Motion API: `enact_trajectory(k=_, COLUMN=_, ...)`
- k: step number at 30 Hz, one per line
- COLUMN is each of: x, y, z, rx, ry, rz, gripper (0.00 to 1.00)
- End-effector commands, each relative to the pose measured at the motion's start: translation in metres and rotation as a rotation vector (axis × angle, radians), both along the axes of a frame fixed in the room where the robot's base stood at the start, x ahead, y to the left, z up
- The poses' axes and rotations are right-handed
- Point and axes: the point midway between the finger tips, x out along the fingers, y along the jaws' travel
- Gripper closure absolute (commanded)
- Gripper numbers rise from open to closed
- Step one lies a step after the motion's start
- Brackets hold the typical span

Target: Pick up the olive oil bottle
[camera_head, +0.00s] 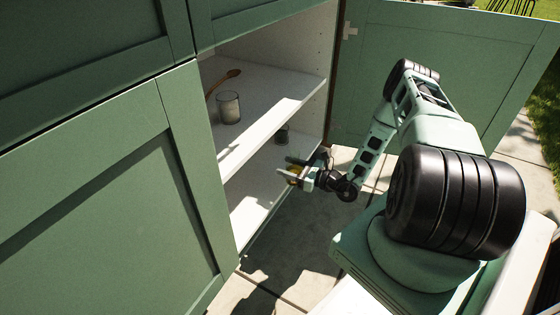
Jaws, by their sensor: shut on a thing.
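My gripper (294,171) is at the open front of the cabinet, at the height of the lower shelf. It is shut on a small yellowish thing (293,176), which looks like the olive oil bottle. Only a little of it shows between the fingers, so its full shape and tilt are hidden. I cannot tell whether it still touches the shelf.
A glass jar (228,108) and a wooden spoon (224,83) are on the upper shelf (282,90). A small dark glass (282,134) stands on the lower shelf (248,200) behind my gripper. The open green door (445,70) stands at the right.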

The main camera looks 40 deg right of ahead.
Motion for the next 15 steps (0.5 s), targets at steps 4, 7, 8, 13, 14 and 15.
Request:
enact_trajectory(k=4, x=-0.012, y=-0.006, z=0.002, rx=0.0, ry=-0.001, rz=-0.002, gripper=0.79)
enact_trajectory(k=7, x=-0.018, y=-0.008, z=0.002, rx=0.0, ry=-0.001, rz=-0.002, gripper=0.79)
enact_trajectory(k=8, x=-0.019, y=-0.009, z=0.002, rx=0.0, ry=-0.001, rz=-0.002, gripper=0.79)
enact_trajectory(k=13, x=-0.026, y=-0.011, z=0.001, rx=0.001, ry=-0.002, rz=-0.001, gripper=0.79)
enact_trajectory(k=14, x=-0.027, y=-0.012, z=0.001, rx=0.001, ry=-0.002, rz=-0.001, gripper=0.79)
enact_trajectory(k=15, x=-0.028, y=-0.012, z=0.001, rx=0.0, ry=-0.002, rz=-0.001, gripper=0.79)
